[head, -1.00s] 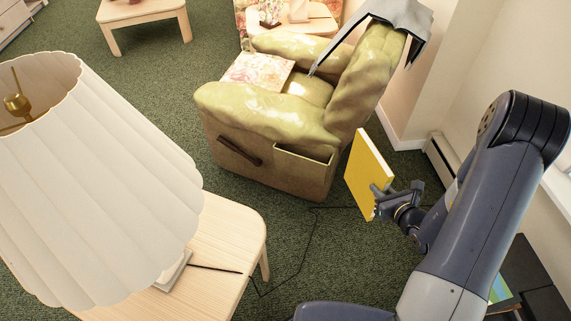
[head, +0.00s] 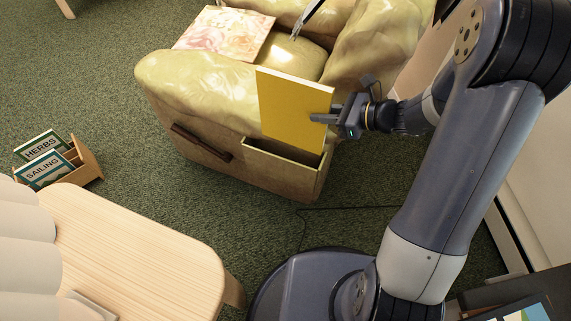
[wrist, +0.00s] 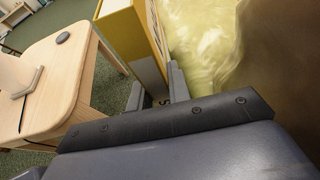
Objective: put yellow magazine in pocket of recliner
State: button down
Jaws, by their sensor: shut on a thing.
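The yellow magazine (head: 290,108) is upright in the head view, in front of the recliner's near arm and above the side pocket. My gripper (head: 326,118) is shut on its right edge. In the wrist view the magazine (wrist: 130,32) stands between my fingers (wrist: 155,92). The pocket (head: 283,160) is an open slot on the side of the green-yellow recliner (head: 190,80). The magazine's lower edge is close over the pocket's opening and hides part of it. I cannot tell whether the lower edge is inside.
A wooden side table (head: 130,255) with a white lamp (head: 25,230) is at the lower left. A wooden rack (head: 85,160) with books stands on the carpet. A dark lever (head: 200,143) is left of the pocket. A cable crosses the floor.

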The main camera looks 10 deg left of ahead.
aim_at(316, 153)
jog(key=f+b, duration=0.2)
jog(key=f, duration=0.4)
jog(key=f+b, duration=0.2)
jog(key=f, duration=0.4)
jog(key=f+b, duration=0.2)
jog(key=f, duration=0.4)
jog(key=shift+w+a+f, duration=0.15)
jog(key=shift+w, duration=0.15)
jog(key=shift+f+b, duration=0.6)
jog(key=shift+f, duration=0.05)
jog(key=c, duration=1.6)
grip_release()
jog(key=shift+r, duration=0.2)
jog(key=shift+r+p, duration=0.3)
jog(key=shift+p, duration=0.2)
jog(key=p+v, duration=0.3)
jog(key=v, duration=0.9)
